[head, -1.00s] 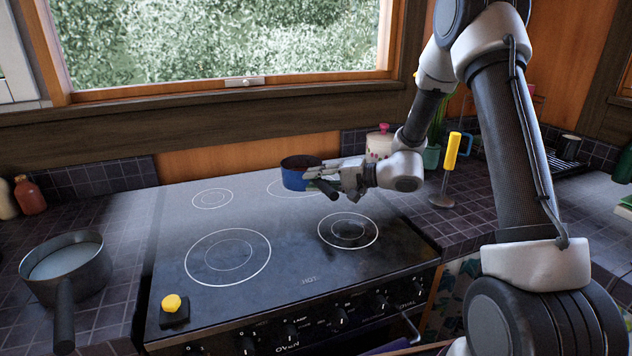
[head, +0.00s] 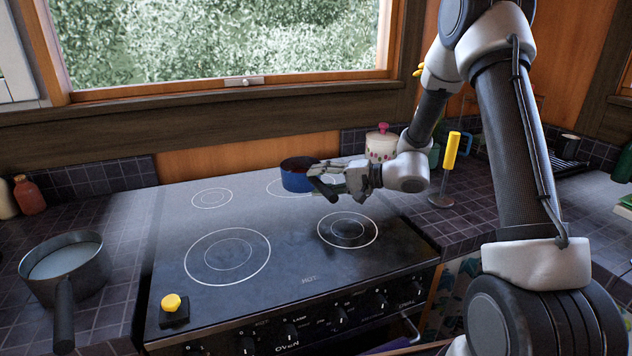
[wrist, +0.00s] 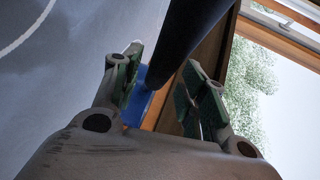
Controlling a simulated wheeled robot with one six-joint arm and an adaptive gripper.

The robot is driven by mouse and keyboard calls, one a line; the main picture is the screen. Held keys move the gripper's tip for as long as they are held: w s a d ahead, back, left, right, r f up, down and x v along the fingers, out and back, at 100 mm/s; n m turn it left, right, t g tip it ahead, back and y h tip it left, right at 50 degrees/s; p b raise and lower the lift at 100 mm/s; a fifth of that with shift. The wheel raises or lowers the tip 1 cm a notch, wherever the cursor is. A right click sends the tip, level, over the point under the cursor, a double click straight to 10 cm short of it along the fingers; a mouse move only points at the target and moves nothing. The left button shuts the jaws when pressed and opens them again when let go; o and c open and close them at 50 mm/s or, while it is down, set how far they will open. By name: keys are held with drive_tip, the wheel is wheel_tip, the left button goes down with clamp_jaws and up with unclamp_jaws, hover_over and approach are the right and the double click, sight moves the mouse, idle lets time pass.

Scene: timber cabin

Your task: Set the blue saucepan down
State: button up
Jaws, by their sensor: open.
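The blue saucepan (head: 297,179) sits upright on the far right burner ring of the stove (head: 170,255), with its dark handle (head: 324,189) pointing toward the front right. My gripper (head: 335,180) is at the handle, to the right of the pan. In the wrist view the fingers (wrist: 160,85) stand apart on either side of the dark handle (wrist: 190,35), with gaps showing. A bit of the blue pan (wrist: 140,100) shows beyond them. The far side of the pan's base is hidden.
A grey saucepan (head: 88,268) stands on the left counter. A yellow box-mounted knob (head: 172,305) is at the stove's front left. A lidded pot (head: 381,144) and a yellow-handled utensil (head: 451,152) stand to the right. The other burner rings are bare.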

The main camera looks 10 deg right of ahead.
drive_tip(key=v, duration=1)
drive_tip(key=s+r+n+g+h, duration=0.2)
drive_tip(key=s+r+g+h, duration=0.1)
drive_tip(key=s, duration=0.7)
drive_tip(key=s+r+n+g+h, duration=0.2)
drive_tip(key=s+r+g, duration=0.1)
drive_tip(key=s, duration=0.6)
drive_tip(key=s+d+r+t+h, duration=0.1)
drive_tip(key=s+d+r+h, duration=0.2)
drive_tip(key=s+d+h, duration=0.1)
drive_tip(key=s+d+r+n+t+h, duration=0.1)
drive_tip(key=s+d+r+t+h, duration=0.1)
drive_tip(key=s+d, duration=0.4)
drive_tip(key=d+r+h, duration=0.1)
drive_tip(key=d+h, duration=0.1)
drive_tip(key=d, duration=0.1)
drive_tip(key=shift+d+h, duration=0.35)
drive_tip(key=shift+h, duration=0.05)
